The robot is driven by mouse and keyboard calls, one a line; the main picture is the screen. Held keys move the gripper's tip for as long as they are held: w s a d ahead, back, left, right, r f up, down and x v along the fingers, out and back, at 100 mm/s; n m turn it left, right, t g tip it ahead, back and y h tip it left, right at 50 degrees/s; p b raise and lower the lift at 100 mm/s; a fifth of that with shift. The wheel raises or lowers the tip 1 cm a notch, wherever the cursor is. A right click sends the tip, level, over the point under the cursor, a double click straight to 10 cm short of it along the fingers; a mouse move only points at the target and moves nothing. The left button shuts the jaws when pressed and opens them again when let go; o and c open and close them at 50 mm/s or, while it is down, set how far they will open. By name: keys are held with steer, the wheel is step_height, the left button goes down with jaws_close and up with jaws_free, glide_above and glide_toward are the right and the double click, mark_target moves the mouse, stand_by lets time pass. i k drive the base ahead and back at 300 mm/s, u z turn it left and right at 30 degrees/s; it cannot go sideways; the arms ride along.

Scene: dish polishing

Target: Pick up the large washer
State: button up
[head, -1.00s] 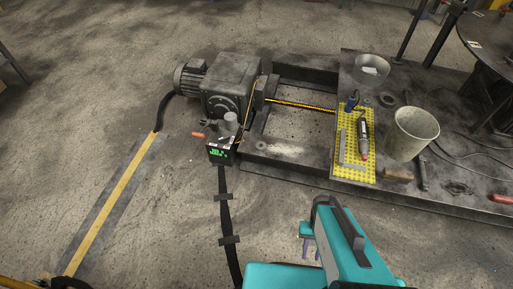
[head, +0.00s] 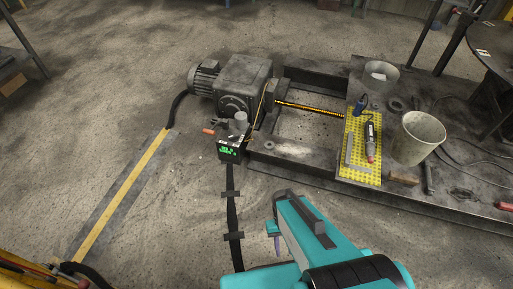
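A dark flat ring (head: 395,104), which looks like a washer, lies on the metal bench (head: 325,173) behind the grey bucket. A smaller dark ring (head: 375,102) lies just left of it, beside the yellow mat. A pale round piece (head: 268,146) on the near left of the bench frame may also be a washer. I cannot tell for sure which is the large one. My gripper (head: 274,239) hangs low at the front, over the floor and short of the bench, apart from all of these. Its fingers are small and partly hidden by my teal arm, so its opening is unclear.
A yellow perforated mat (head: 350,179) holds a pen-like tool (head: 370,140). A grey bucket (head: 416,138) stands right of it, and a smaller can (head: 380,75) behind. A motor with gearbox (head: 243,82) is at the bench's left end. A taped cable (head: 233,215) crosses the floor.

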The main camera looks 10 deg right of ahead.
mark_target(267, 146)
steer(key=z, duration=0.25)
steer(key=k, duration=0.2)
steer(key=u, duration=2.4)
steer(key=k, duration=0.2)
steer(key=u, duration=2.05)
steer(key=k, duration=1.5)
steer(key=z, duration=0.4)
